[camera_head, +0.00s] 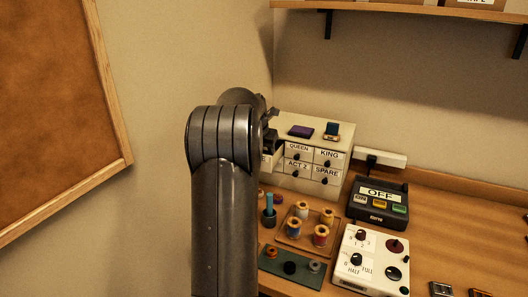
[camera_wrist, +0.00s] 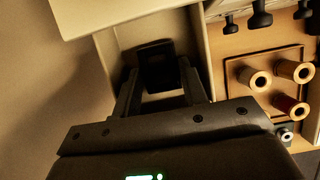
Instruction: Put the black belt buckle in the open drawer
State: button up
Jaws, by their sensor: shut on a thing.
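The black belt buckle (camera_wrist: 154,62) is a dark, square-looking piece between my gripper's fingertips (camera_wrist: 158,84) in the wrist view. My gripper is shut on it. The open drawer (camera_wrist: 106,55) shows around and beneath the buckle, with pale walls on both sides; I cannot tell how far above its floor the buckle is. In the head view the drawer's front (camera_head: 266,161) sticks out at the left of the white drawer cabinet (camera_head: 340,160), mostly hidden by my arm. My gripper (camera_head: 269,138) is dark and partly hidden there.
A purple box (camera_head: 300,131) and a small blue item (camera_head: 332,129) sit on the cabinet. In front are a spool tray (camera_head: 292,236), a green mat (camera_head: 275,267), a white control box (camera_head: 371,261) and a black OFF box (camera_head: 378,200). A buckle-like piece (camera_head: 440,289) lies at the front right.

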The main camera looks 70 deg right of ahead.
jog(key=o, duration=0.7)
jog(key=v, duration=1.2)
jog(key=shift+r, duration=0.1)
